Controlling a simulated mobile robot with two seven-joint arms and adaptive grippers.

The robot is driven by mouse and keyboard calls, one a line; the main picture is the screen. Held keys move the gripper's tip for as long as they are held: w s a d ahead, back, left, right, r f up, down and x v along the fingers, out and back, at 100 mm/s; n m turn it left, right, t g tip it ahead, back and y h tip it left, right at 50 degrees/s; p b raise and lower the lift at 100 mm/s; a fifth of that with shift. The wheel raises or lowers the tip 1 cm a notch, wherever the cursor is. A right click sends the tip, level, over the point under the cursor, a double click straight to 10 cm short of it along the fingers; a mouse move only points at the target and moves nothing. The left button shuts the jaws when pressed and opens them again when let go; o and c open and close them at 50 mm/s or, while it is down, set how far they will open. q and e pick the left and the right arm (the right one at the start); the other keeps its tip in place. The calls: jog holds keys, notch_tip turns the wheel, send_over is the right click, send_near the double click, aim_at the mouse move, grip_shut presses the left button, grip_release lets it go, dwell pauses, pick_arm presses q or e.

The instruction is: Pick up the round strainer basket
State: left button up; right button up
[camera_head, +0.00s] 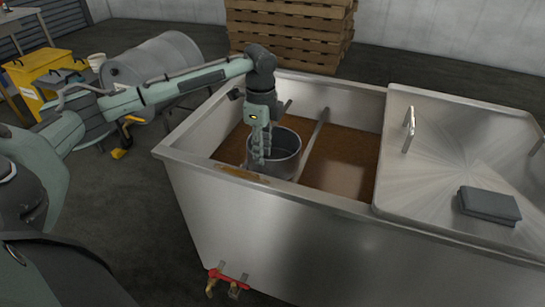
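The round strainer basket (287,160) is a grey metal cylinder with an open top. It stands inside the open left part of the steel tank (230,219), beside a cross bar. My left gripper (260,158) points down at the basket's left side. Its fingers overlap the rim in the picture. The fingers look close together, and whether they are closed on the rim cannot be told. The basket's lower part is hidden by the tank's near wall. My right gripper is not in view.
Brown liquid or residue (345,160) fills the tank's open part. A steel lid (450,150) with a handle covers the right part, with a folded dark cloth (489,205) on it. Pallets (290,30), a metal drum (160,60) and a yellow bin (45,75) stand behind.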

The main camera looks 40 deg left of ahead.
aim_at(265, 166)
pick_arm(q)
jog(key=f, duration=0.5)
jog(key=shift+w+d+f, duration=0.1)
jog(key=shift+d+f, duration=0.15)
jog(key=shift+d, duration=0.05)
grip_shut()
jog(key=shift+r, duration=0.1)
